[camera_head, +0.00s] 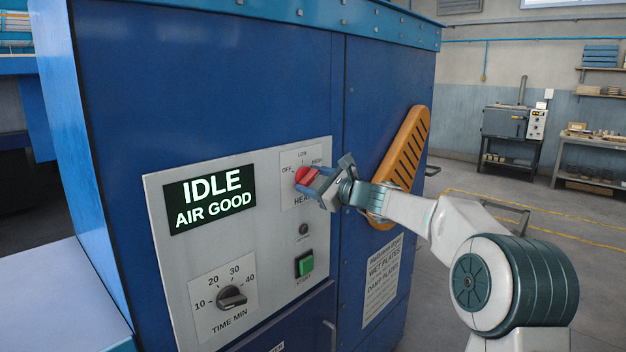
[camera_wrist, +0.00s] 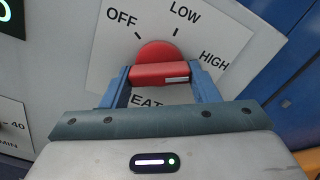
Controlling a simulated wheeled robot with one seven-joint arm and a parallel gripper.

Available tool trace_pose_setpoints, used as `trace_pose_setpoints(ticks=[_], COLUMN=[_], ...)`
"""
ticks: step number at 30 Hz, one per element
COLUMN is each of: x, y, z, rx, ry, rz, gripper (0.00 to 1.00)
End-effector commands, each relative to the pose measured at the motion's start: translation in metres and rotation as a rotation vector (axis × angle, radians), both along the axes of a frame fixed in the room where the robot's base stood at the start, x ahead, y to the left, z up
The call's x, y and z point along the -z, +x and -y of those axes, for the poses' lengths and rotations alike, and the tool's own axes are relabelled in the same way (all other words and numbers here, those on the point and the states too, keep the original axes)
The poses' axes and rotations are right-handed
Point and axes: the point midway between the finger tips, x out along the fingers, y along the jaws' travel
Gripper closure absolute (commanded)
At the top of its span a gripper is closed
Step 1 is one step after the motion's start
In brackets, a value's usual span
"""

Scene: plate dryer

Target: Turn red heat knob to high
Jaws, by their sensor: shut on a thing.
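The red heat knob (camera_head: 303,174) is on the grey control panel of the blue dryer, under the labels OFF, LOW and HIGH. In the wrist view the knob (camera_wrist: 158,72) shows a round base and a raised bar lying level in the picture. A white line on the bar's right part points right, toward the HIGH side, a little below that label. My gripper (camera_head: 314,184) is shut on the knob, with one blue finger at each end of the bar in the wrist view (camera_wrist: 160,84). The word HEAT is partly hidden by my gripper.
A screen (camera_head: 210,199) reads IDLE, AIR GOOD. Below the heat knob are a small dark round part (camera_head: 303,229) and a green START button (camera_head: 304,264). A black time knob (camera_head: 232,297) sits lower left. An orange slotted guard (camera_head: 400,165) stands right of the panel, behind my arm.

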Motion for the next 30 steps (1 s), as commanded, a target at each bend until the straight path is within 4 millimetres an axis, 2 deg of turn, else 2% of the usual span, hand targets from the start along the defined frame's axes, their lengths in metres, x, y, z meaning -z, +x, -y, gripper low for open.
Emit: trace_pose_setpoints(ticks=[13, 14, 15, 16, 25, 30], x=[0.002, 0.002, 0.002, 0.002, 0.001, 0.002], y=[0.000, 0.000, 0.000, 0.000, -0.001, -0.010], z=[0.000, 0.000, 0.000, 0.000, 0.001, 0.015], rx=[0.000, 0.000, 0.000, 0.000, 0.000, 0.003], ry=[0.007, 0.007, 0.007, 0.006, 0.005, 0.005], rz=[-0.011, -0.011, -0.011, -0.010, -0.008, -0.008], gripper=[0.68, 0.40, 0.29, 0.24, 0.24, 0.24])
